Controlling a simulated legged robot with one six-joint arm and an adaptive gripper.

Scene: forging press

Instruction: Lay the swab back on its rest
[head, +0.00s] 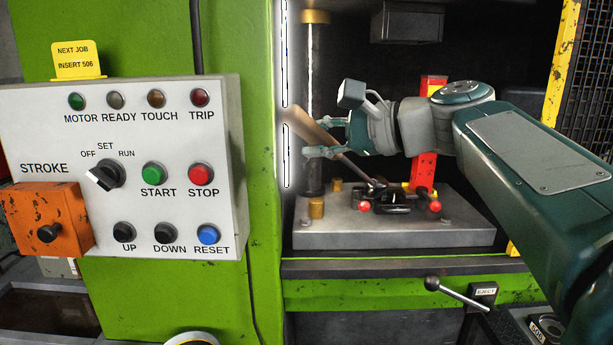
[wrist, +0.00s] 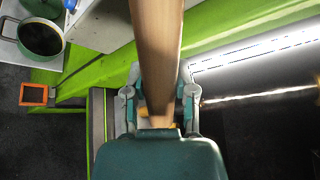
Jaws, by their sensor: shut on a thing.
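The swab (head: 302,122) has a wooden handle and a thin metal rod. In the head view it slants down to the right, its far end in front of the die parts on the press bed; whether it touches them I cannot tell. My gripper (head: 316,137) is shut on the handle, inside the press opening. In the wrist view the wooden handle of the swab (wrist: 157,55) runs up between the fingers of my gripper (wrist: 158,103). I cannot make out the swab's rest for certain in either view.
The grey press bed (head: 330,236) carries a red upright block (head: 425,172) and red-tipped pins. A lit strip (head: 286,90) edges the opening beside the green column. The control panel (head: 120,210) stands left. A dark-filled pot (wrist: 40,38) and orange frame (wrist: 37,95) show in the wrist view.

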